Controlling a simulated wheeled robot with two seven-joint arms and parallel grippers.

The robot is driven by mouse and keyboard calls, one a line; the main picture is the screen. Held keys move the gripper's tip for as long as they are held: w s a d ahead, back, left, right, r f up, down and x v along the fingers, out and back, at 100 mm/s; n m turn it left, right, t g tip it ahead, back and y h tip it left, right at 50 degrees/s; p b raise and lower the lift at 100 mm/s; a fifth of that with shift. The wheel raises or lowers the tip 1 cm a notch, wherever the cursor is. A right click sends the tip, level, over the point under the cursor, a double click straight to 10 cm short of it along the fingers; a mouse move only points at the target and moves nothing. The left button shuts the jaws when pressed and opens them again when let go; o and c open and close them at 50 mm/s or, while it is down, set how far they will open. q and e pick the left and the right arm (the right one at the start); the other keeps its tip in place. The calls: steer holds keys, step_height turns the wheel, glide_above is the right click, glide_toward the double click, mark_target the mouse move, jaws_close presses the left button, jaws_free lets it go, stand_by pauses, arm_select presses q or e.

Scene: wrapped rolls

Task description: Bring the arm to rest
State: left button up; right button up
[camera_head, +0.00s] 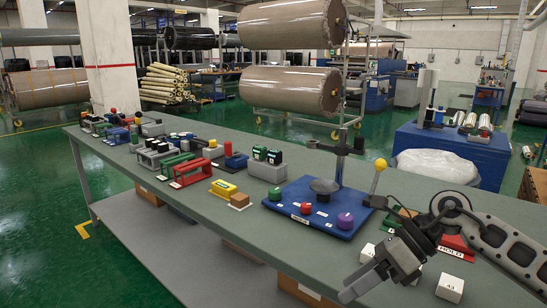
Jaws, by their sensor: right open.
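My right arm comes in from the right edge, and its dark gripper (362,281) hangs over the near right part of the grey-green table (285,255). The gripper points down and to the left, with its jaws open and nothing seen between them. White blocks stand close by, one just beyond the gripper (367,253) and one to its right (449,288). A red piece marked HOLD (462,248) is partly hidden behind my arm. My left gripper is not in view.
A blue board (325,222) with red, green and purple knobs and a post stands left of the gripper. A yellow-ball lever (379,165) rises behind it. Several coloured blocks and fixtures line the table's far left. Large wrapped rolls (290,92) hang beyond the table.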

steer(key=s+a+r+m+t+y, duration=0.1)
steer(key=s+a+m+t+y, duration=0.3)
steer(key=a+m+y, duration=0.7)
steer(key=d+f+m+t+h, duration=0.2)
steer(key=f+m+t+h, duration=0.15)
steer(key=m+t, duration=0.5)
steer(key=d+f+m+t+h, duration=0.2)
steer(key=m+t+h, duration=0.3)
steer(key=m, duration=0.6)
steer(key=s+d+f+m+g+h, duration=0.3)
steer(key=s+f+m, duration=0.3)
steer(key=f, duration=0.3)
steer(key=s+d+f+m+g+h, duration=0.3)
steer(key=s+f+m+h, duration=0.3)
steer(key=f+m, duration=0.2)
steer(key=shift+s+d+f, duration=0.25)
steer(key=shift+s+f, duration=0.05)
steer(key=shift+f, duration=0.1)
